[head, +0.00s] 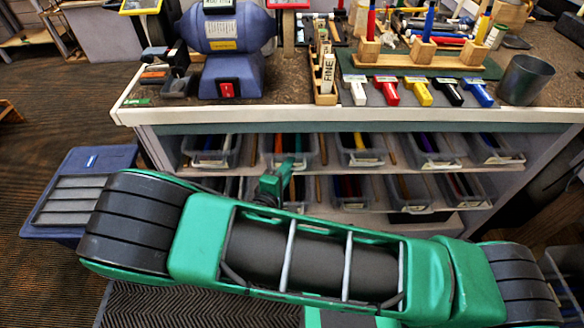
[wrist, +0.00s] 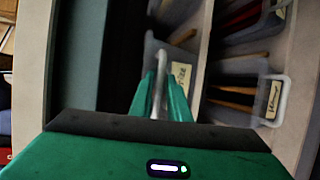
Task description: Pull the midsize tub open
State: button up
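The midsize tub (head: 302,143) appears to be the clear bin in the upper row of the shelf, partly hidden behind my gripper. In the wrist view the tub (wrist: 172,50) has a pale label, too blurred to read surely. My gripper (head: 284,168) is at the tub's front. In the wrist view the green fingers of my gripper (wrist: 162,92) are close together, one on each side of the tub's pale front rim or handle, and look shut on it. The tub sits in its row on the shelf.
Neighbouring bins (head: 361,149) stand close on the right, and another bin (head: 211,150) on the left. A lower row of bins is below. The bench top (head: 190,112) overhangs the shelf. A blue lidded bin (head: 70,190) stands on the floor at the left.

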jog(key=shift+c, duration=0.6)
grip_shut()
jog(key=shift+f, duration=0.1)
dwell(0.6)
